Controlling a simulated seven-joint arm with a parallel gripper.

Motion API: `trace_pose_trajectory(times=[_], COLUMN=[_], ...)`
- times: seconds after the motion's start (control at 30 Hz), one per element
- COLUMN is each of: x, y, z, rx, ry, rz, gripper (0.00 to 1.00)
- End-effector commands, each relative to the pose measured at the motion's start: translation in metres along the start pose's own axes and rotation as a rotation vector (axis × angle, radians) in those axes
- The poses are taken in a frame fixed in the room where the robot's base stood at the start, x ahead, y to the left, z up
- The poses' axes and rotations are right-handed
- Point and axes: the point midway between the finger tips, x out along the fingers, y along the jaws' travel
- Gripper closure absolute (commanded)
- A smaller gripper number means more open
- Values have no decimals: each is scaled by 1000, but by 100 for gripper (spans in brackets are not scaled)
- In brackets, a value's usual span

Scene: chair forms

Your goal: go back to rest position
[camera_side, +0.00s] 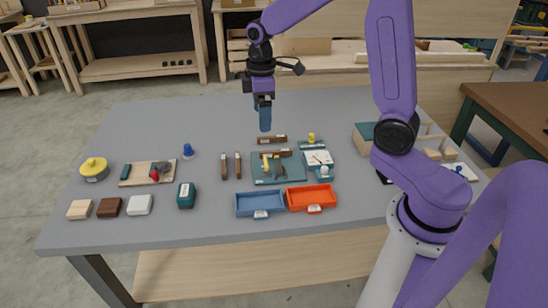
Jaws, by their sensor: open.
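My gripper (265,118) hangs pointing down over the back middle of the grey table (330,105). Its fingers are open, and I see nothing between them. A brown bar (272,140) lies on the table just below and in front of the fingertips; the fingers look apart from it. Two upright-lying brown bars (231,166) lie side by side further left. A teal board (260,177) with small parts on it lies in front of the gripper.
A blue tray (262,204) and an orange tray (311,198) stand at the front. A yellow round thing (95,168), a wooden board (135,178) and several small blocks (140,205) lie left. A box (364,140) stands right. The table's back left is clear.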

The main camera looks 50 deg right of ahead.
Motion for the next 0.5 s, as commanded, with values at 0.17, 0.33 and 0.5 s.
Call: trace_pose_trajectory(times=[0.17,0.33,0.5], x=[-7,-12,-15], y=[-49,-94,-136], z=[0,10,27], rx=[-47,-85,-124], ry=[5,9,14], rz=[2,2,2], gripper=[11,11,11])
